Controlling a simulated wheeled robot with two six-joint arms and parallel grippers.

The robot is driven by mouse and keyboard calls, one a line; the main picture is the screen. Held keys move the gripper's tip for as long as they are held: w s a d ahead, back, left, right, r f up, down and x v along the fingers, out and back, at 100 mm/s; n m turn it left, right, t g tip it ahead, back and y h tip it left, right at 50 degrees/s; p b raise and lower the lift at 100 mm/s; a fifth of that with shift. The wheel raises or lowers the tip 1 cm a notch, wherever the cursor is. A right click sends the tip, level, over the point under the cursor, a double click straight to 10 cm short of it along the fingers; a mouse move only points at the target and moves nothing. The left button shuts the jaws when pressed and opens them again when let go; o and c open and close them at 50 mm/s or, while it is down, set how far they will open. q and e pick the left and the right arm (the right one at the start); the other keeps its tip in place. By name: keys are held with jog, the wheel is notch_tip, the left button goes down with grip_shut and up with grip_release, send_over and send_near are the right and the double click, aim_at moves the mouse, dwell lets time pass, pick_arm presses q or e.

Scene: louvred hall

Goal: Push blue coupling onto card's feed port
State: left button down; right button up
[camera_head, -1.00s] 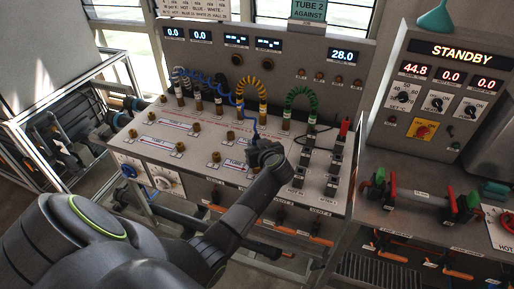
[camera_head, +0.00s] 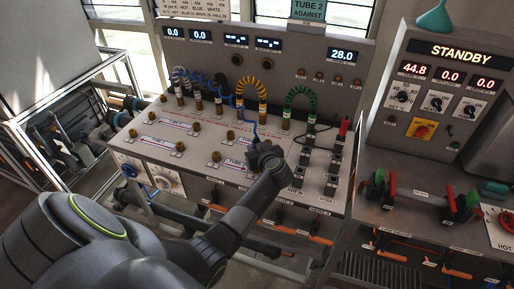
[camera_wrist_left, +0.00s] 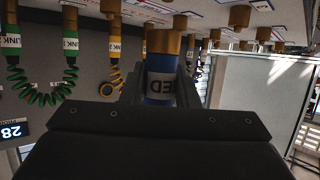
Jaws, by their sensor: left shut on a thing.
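My left gripper (camera_head: 256,152) is low over the sloping front panel, at the right end of a card (camera_head: 232,164) with a printed line. In the left wrist view the gripper (camera_wrist_left: 160,98) is shut on the blue coupling (camera_wrist_left: 158,84), which has a label partly reading "ED". A brass piece (camera_wrist_left: 163,42) lines up with the coupling's far end. I cannot tell whether it belongs to the coupling or the port, or whether the coupling is seated. The blue coiled hose (camera_head: 221,87) runs from the back row down to the gripper. My right gripper is not in view.
Yellow (camera_head: 252,86) and green (camera_head: 300,91) coiled hoses arch behind the gripper. Brass ports (camera_head: 180,146) stand on the panel to its left. Black switches (camera_head: 331,178) are to its right. A console reading "STANDBY" (camera_head: 460,50) stands farther right.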

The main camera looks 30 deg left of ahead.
pick_arm(q)
jog(key=shift+f, duration=0.1)
dwell(0.4)
jog(key=shift+f, duration=0.15)
jog(key=shift+f, duration=1.3)
jog(key=c, duration=1)
grip_release()
jog(key=shift+c, duration=0.2)
